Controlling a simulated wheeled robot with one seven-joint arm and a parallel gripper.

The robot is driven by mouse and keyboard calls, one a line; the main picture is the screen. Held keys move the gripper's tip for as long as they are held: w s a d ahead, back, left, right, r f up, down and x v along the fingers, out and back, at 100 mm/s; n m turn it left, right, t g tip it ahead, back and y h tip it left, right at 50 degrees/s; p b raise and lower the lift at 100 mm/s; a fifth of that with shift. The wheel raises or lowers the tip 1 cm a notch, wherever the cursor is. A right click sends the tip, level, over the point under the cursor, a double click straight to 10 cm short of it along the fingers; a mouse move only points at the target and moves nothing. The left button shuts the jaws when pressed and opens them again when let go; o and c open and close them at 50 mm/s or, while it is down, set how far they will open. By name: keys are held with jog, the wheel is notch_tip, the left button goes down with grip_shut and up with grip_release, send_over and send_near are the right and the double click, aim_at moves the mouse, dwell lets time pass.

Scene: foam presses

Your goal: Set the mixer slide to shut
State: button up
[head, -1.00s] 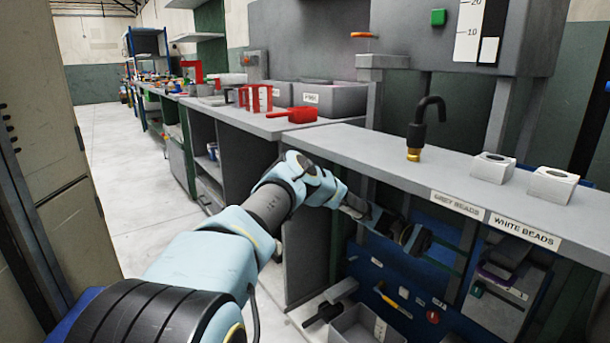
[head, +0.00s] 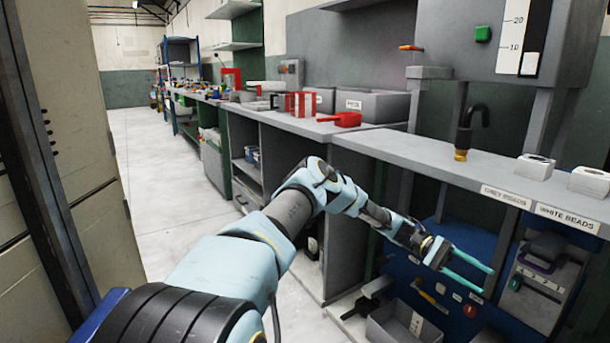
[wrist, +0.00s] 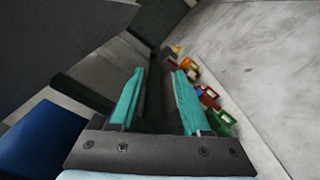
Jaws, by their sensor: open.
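My gripper (head: 485,279) is open and empty, its two teal fingers pointing right below the front edge of the grey counter (head: 400,153). In the wrist view my gripper (wrist: 158,75) has a clear gap between its fingers. I cannot tell for sure which part is the mixer slide. A grey unit (head: 541,285) with a dark block and a purple piece sits under the counter, right of my fingers and apart from them. Its setting is too small to read.
Boxes stand above the labels GREY BEADS (head: 506,196) and WHITE BEADS (head: 567,218). A black spout (head: 467,130) rises from the counter. A blue panel (head: 405,270) and a grey bin (head: 385,325) are below. A red scoop (head: 343,119) lies farther back. The left floor (head: 150,180) is clear.

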jog(key=w+a+r+n+t+y, duration=0.15)
jog(key=a+t+y, duration=0.35)
jog(key=a, duration=0.8)
jog(key=a+r+t+y, duration=0.25)
jog(key=a+t, duration=0.35)
jog(key=a, duration=0.8)
jog(key=s+a+r+n+t+y, duration=0.1)
jog(key=s+a+r+t, duration=0.2)
jog(key=a, duration=0.6)
jog(key=s+a+r+n+t+y, duration=0.15)
jog(key=a+r, duration=0.25)
jog(key=a, duration=0.5)
notch_tip(320, 180, up, 18)
jog(key=s+t+p, duration=0.1)
jog(key=p, duration=1.7)
jog(key=shift+a+h, duration=0.3)
jog(key=shift+a, duration=0.15)
